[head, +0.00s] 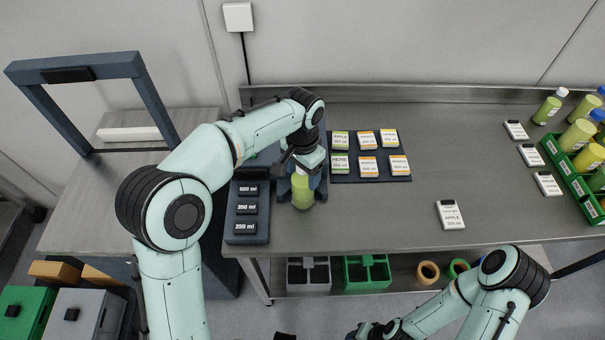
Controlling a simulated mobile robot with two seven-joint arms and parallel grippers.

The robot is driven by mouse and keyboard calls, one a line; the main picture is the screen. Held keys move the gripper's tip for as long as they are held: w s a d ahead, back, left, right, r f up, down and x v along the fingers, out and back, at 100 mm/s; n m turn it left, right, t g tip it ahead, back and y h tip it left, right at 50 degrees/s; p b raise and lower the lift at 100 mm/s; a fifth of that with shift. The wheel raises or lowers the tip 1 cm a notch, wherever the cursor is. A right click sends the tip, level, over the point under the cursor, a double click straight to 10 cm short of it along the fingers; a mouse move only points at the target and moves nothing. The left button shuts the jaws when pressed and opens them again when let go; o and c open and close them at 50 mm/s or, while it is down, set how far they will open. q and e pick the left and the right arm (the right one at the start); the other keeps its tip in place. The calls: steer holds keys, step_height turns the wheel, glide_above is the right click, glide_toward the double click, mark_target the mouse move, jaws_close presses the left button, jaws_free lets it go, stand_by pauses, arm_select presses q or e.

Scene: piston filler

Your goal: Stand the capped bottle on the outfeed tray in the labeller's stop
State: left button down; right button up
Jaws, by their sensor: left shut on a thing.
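A yellow-green bottle (302,190) stands upright, or nearly so, at a dark blue fixture (321,187) near the front left of the bench. My left gripper (302,171) comes down from above and is shut on the bottle's top.
A dark rack (247,239) with 500, 350 and 250 ml plates stands just left of the bottle. A dark mat (384,179) with label cards lies to the right. A green crate (570,179) of bottles is far right. The middle bench (480,170) is mostly clear.

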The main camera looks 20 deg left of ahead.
arm_select(q)
steer(key=shift+f, duration=0.25)
arm_select(e)
steer(key=shift+f, duration=0.1)
arm_select(q)
steer(key=shift+f, duration=0.2)
steer(key=shift+c, duration=0.7)
jaws_free()
arm_select(e)
steer(key=shift+s, duration=0.1)
arm_select(q)
step_height(320, 180, up, 12)
steer(key=shift+r+p, duration=0.1)
steer(key=shift+p, duration=1.1)
arm_select(e)
steer(key=w+r, duration=0.2)
steer(key=r, duration=0.1)
steer(key=shift+w+r, duration=0.1)
steer(key=shift+w, duration=0.2)
